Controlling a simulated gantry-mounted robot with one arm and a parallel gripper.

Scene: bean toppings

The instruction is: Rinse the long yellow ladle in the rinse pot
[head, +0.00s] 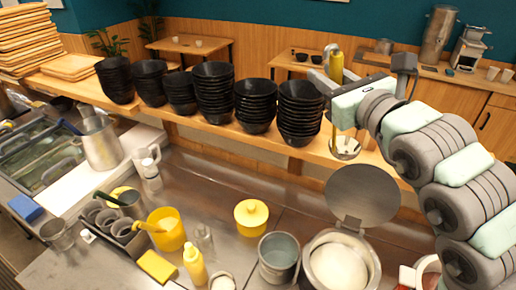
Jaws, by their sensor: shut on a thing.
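My gripper (331,78), at the upper right in the head view, is shut on the yellow handle of the long ladle (336,66). The ladle hangs about upright, with its handle top above the jaws. Its metal bowl (345,150) hangs low in front of the wooden shelf, above an open round lid. A metal pot with grey-blue contents (278,262) stands on the counter below and left of the ladle; it looks like the rinse pot, but I cannot be sure. The ladle is clear of this pot. The fingertips are partly hidden.
A larger pot with pale contents (341,268) stands right of the grey-blue pot, its lid (362,193) raised. Stacked black bowls (300,112) line the shelf behind.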

